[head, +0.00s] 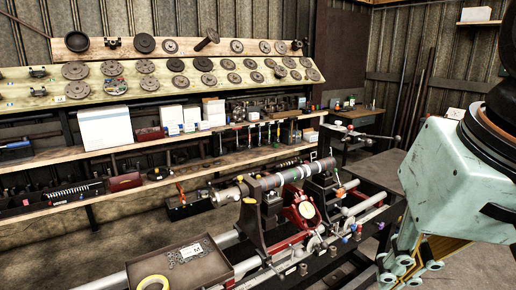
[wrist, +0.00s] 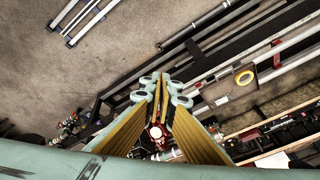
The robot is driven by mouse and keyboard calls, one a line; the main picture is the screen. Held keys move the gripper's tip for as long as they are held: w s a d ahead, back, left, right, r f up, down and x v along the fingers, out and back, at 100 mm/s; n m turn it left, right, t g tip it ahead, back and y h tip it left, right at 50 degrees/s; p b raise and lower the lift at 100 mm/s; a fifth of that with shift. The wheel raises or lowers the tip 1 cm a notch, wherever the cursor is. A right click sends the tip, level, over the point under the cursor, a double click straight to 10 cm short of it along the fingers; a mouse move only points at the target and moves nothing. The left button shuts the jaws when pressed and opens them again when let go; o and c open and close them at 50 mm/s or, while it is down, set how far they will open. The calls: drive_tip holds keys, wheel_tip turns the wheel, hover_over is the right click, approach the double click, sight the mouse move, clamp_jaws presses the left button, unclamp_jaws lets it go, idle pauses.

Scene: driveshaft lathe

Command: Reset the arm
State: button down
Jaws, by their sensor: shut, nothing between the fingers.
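My gripper (head: 398,268) hangs at the right edge of the head view, under my pale green wrist housing. It is to the right of the lathe and apart from it. In the wrist view my gripper (wrist: 161,86) has its fingers together, with nothing seen between them. The driveshaft (head: 285,178) lies across the lathe's supports, left of my gripper. A red clamp with a round face (head: 302,212) stands on the lathe bed. It seems to be the red round part (wrist: 156,132) seen behind my fingers in the wrist view.
Long rails (head: 357,218) run along the lathe bed. A brown tray (head: 205,272) with small metal parts and a yellow tape ring (head: 152,283) sits at the front. Shelves (head: 150,149) with discs, boxes and tools line the back wall. Bare floor (head: 466,262) shows at the right.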

drive_tip(key=shift+s+d+f+n+h+b, duration=0.15)
drive_tip(key=shift+s+d+f+n, duration=0.2)
drive_tip(key=shift+s, duration=0.4)
drive_tip(key=shift+s+d+f+n+h+b, duration=0.1)
drive_tip(key=shift+s+d+f+n, duration=0.2)
drive_tip(key=shift+s+f, duration=0.35)
drive_tip(key=shift+s+d+f+n+h+b, duration=0.15)
drive_tip(key=shift+s+d+f+n, duration=0.15)
drive_tip(key=shift+s, duration=0.55)
